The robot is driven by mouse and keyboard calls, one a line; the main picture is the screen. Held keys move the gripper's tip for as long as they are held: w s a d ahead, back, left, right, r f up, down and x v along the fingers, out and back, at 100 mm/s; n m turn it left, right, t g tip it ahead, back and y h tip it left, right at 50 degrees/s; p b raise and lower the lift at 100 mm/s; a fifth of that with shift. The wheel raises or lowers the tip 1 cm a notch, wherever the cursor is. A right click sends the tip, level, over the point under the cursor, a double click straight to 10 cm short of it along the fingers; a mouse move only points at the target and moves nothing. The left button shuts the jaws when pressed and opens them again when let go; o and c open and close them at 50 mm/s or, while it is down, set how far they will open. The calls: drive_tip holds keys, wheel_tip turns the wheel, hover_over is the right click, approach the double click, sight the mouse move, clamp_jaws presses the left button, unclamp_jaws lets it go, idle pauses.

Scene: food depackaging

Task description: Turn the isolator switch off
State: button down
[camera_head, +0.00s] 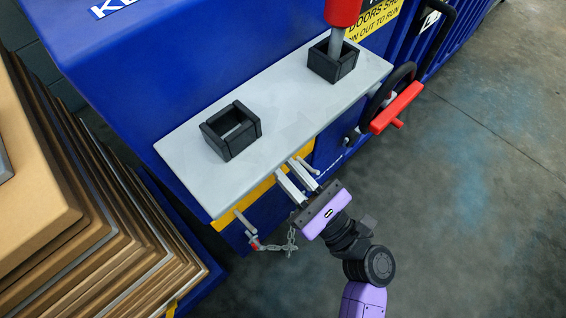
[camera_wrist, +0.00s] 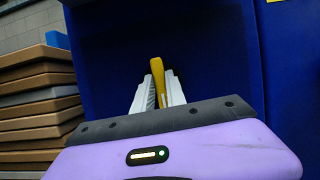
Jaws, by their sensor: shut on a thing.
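My gripper (camera_head: 286,169) reaches in under the front edge of a light grey shelf on the blue machine. In the wrist view its two grey fingers (camera_wrist: 161,78) are closed on a narrow yellow handle (camera_wrist: 157,68), which stands upright between them against a dark blue panel. This handle appears to be the isolator switch lever. Its base is hidden behind the fingers and the gripper body.
The grey shelf (camera_head: 285,105) overhangs my gripper and carries two black square holders (camera_head: 231,131), one with a red-topped tool (camera_head: 343,14). A chain (camera_head: 282,247) hangs left of the gripper. Stacked brown boards (camera_head: 75,220) stand left. A red handle (camera_head: 397,108) is right. Floor is clear at right.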

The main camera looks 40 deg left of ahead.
drive_tip(key=shift+n+g+h+b, duration=0.15)
drive_tip(key=shift+n+g+h, duration=0.9)
drive_tip(key=shift+n, duration=2.55)
drive_tip(key=shift+n+g+h+b, duration=0.2)
drive_tip(key=shift+n+g+h, duration=0.8)
drive_tip(key=shift+n, duration=2.6)
drive_tip(key=shift+n+g+h+b, duration=0.15)
drive_tip(key=shift+n+g+h, duration=0.85)
drive_tip(key=shift+n, duration=2.6)
drive_tip(key=shift+g+y, duration=0.25)
drive_tip(key=shift+g, duration=0.1)
drive_tip(key=c, duration=1.4)
unclamp_jaws()
drive_tip(key=shift+o, duration=0.2)
drive_tip(key=shift+w, duration=0.1)
drive_tip(key=p+v, duration=0.1)
drive_tip(key=v, duration=0.6)
drive_tip(key=shift+d, duration=0.45)
drive_tip(key=shift+w, duration=0.1)
